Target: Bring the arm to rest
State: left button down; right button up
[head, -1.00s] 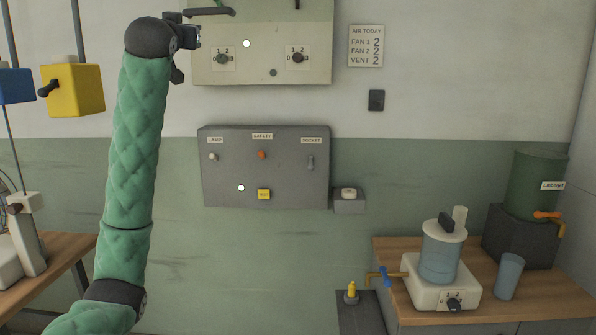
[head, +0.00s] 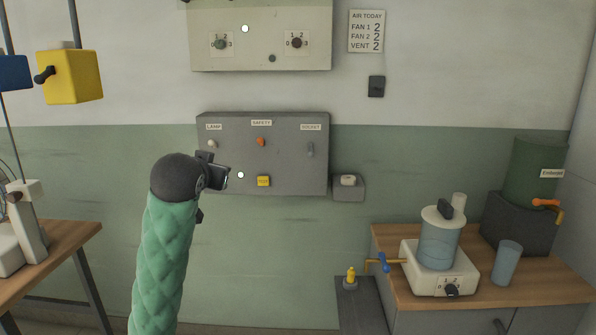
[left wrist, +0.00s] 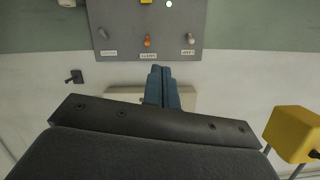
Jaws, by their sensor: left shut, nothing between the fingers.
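My left arm in its green quilted cover comes up from the bottom of the head view. My left gripper (head: 220,177) is in front of the lower left part of the grey switch panel (head: 285,182) and holds nothing. In the left wrist view its two blue-grey fingers (left wrist: 161,74) lie together, shut. The panel shows inverted at the top of that view (left wrist: 125,22). I cannot tell how far the fingertips are from the panel. My right gripper is not in view.
An upper control box (head: 260,58) with two knobs hangs above. A yellow box (head: 72,77) hangs at the left. At the right a wooden counter (head: 395,240) carries a blender-like machine (head: 440,250), a blue cup (head: 507,263) and a green tank (head: 532,185). A wooden table (head: 60,245) stands at the left.

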pick_arm(q)
jog(key=s+d+f+g, duration=0.15)
jog(key=s+f, duration=0.45)
jog(key=f, duration=0.6)
jog(key=s+d+f+g+h, duration=0.1)
jog(key=s+f+g, duration=0.2)
jog(key=s+f, duration=0.65)
jog(key=s+d+f+g, duration=0.15)
jog(key=s+f, duration=0.25)
jog(key=f, duration=1)
jog(key=s+f+g, duration=0.3)
jog(key=s+f, duration=0.8)
jog(key=s, duration=0.2)
jog(key=s+d+f+g, duration=0.1)
jog(key=s+f+g, duration=0.2)
jog(key=s+f, duration=0.7)
jog(key=s, duration=0.4)
jog(key=shift+f+n+g, duration=0.35)
jog(key=shift+n+g, duration=0.05)
jog(key=shift+d, duration=0.1)
jog(key=shift+s, duration=0.1)
